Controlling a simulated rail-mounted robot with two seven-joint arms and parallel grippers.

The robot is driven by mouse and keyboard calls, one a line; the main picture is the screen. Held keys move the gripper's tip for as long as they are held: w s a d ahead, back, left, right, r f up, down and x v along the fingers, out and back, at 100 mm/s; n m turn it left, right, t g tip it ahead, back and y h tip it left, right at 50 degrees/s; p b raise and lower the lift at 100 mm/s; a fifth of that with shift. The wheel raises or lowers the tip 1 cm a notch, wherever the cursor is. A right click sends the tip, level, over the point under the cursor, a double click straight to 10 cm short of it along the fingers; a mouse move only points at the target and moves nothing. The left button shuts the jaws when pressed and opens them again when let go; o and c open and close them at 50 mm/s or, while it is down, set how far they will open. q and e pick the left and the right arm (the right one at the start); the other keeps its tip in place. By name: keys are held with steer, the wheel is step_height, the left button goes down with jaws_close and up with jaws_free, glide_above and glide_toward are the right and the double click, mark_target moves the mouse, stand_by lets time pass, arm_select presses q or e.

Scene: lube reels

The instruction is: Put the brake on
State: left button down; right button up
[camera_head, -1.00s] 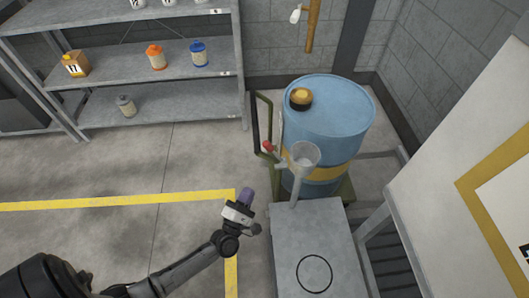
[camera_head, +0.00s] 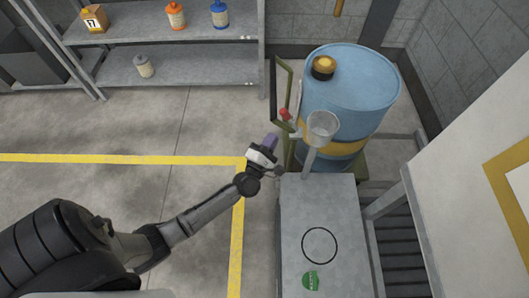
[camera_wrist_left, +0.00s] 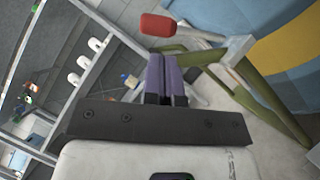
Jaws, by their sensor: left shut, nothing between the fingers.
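A blue drum (camera_head: 352,85) with a yellow band stands on a green wheeled frame (camera_head: 289,70). A small lever with a red grip (camera_head: 284,113) sits at the drum's near left side; no label shows whether it is the brake. The red grip also shows in the left wrist view (camera_wrist_left: 170,25), with green bars (camera_wrist_left: 255,88) beside it. My left gripper (camera_head: 272,140), with purple fingers, is shut and empty, just below and left of the red grip in the head view. In the wrist view its fingertips (camera_wrist_left: 166,58) are apart from the grip. My right gripper is not in view.
Shelves (camera_head: 190,65) with bottles stand at the back left.

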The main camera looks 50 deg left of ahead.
mark_target(284, 118)
arm_select(q)
steer(key=shift+b+x, duration=0.8)
steer(key=shift+x, duration=2.25)
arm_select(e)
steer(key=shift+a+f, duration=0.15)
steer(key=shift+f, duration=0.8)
arm_select(q)
steer(key=shift+r, duration=0.1)
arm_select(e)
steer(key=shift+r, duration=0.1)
